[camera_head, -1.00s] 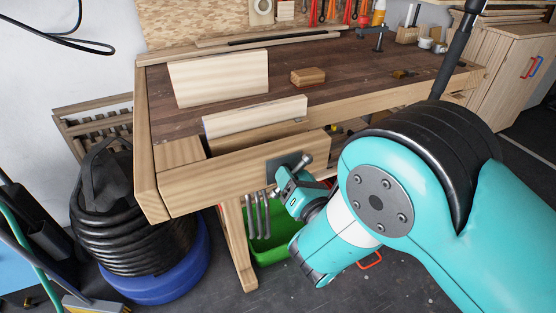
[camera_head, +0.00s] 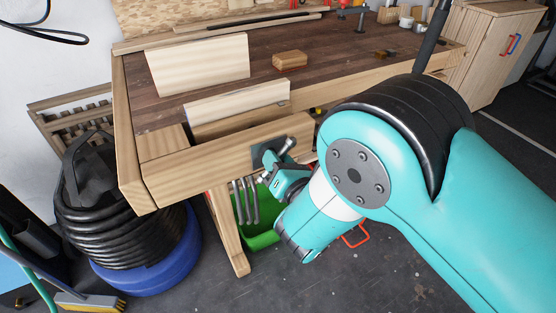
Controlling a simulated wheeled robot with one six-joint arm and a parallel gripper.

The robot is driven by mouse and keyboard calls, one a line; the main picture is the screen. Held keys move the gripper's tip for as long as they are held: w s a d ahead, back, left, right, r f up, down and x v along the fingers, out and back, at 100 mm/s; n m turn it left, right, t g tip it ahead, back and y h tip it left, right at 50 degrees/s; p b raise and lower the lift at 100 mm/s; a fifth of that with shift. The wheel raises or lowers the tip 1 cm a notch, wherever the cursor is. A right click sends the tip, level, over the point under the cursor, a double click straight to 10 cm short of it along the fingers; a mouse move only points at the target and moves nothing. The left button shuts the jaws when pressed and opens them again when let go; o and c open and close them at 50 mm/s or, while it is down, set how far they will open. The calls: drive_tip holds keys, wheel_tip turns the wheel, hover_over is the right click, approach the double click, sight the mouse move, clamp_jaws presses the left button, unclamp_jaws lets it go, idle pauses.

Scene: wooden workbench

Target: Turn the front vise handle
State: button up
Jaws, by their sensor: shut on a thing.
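The front vise (camera_head: 215,157) is a thick wooden jaw on the front of the workbench. A dark metal plate (camera_head: 259,155) sits on its face, with a short metal handle bar (camera_head: 290,144) sticking up to the right. My gripper (camera_head: 270,170) is at the handle, just in front of the plate, and is shut on it. My teal arm comes in from the lower right. The fingertips and the lower part of the handle are partly hidden by the gripper body.
A light board (camera_head: 198,68) and a wooden block (camera_head: 290,60) are on the bench top (camera_head: 330,50). A green bin (camera_head: 262,240) stands under the bench. A blue drum (camera_head: 150,262) with black hose is at the left, near a broom (camera_head: 90,302).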

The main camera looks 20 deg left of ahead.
drive_tip(key=shift+m, duration=0.4)
